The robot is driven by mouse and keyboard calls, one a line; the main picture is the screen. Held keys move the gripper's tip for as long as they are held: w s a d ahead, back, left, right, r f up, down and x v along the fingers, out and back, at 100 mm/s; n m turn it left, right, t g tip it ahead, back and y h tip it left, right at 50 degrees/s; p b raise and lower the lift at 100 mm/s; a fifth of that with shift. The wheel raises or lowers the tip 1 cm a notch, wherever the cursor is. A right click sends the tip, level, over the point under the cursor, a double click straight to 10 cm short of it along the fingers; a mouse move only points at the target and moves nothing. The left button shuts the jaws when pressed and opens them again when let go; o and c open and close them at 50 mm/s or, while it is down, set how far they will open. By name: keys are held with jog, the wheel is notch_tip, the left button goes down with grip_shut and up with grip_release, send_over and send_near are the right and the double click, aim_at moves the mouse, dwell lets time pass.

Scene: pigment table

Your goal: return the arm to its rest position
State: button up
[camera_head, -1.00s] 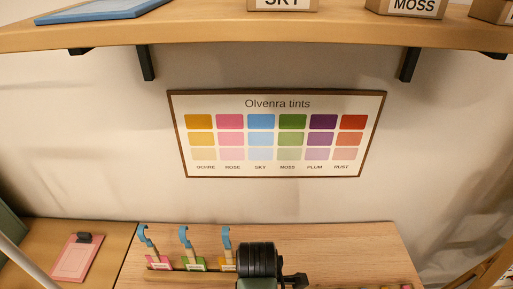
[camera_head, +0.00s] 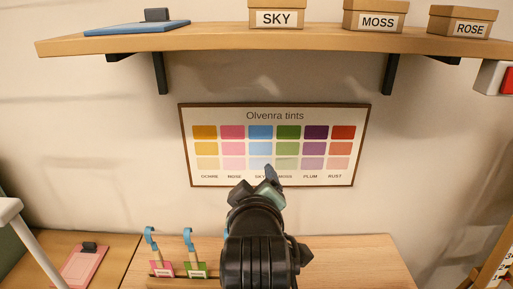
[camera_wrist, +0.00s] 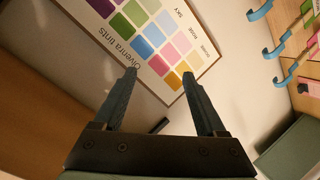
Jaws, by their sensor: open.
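My gripper (camera_wrist: 158,75) is open and empty in the wrist view, its two fingers apart with the tint chart (camera_wrist: 150,30) on the wall beyond them. In the head view my arm rises in the middle, and my gripper (camera_head: 266,178) shows at its top, in front of the lower edge of the tint chart (camera_head: 274,181). The fingertips are small and partly hidden by the wrist in that view.
A wooden shelf (camera_head: 220,41) on dark brackets carries SKY (camera_head: 276,17), MOSS (camera_head: 376,20) and ROSE (camera_head: 465,28) boxes and a blue clipboard (camera_head: 130,27). Blue-hooked tools (camera_head: 150,238) stand on the wooden table (camera_head: 350,260). A pink clipboard (camera_head: 82,267) lies at left.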

jog(key=s+r+m+t+b, duration=0.1)
jog(key=s+r+m+t, duration=0.2)
jog(key=r, duration=0.7)
jog(key=s+r+m+t, duration=0.25)
jog(key=r+t, duration=0.25)
jog(key=r, duration=0.4)
jog(key=s+r+m+t+b, duration=0.1)
jog(key=s+r+m+t, duration=0.2)
jog(key=s+r, duration=0.8)
jog(key=shift+s+t, duration=0.45)
jog(key=shift+t, duration=0.55)
jog(key=shift+d+r, duration=0.1)
jog(key=shift+r, duration=0.05)
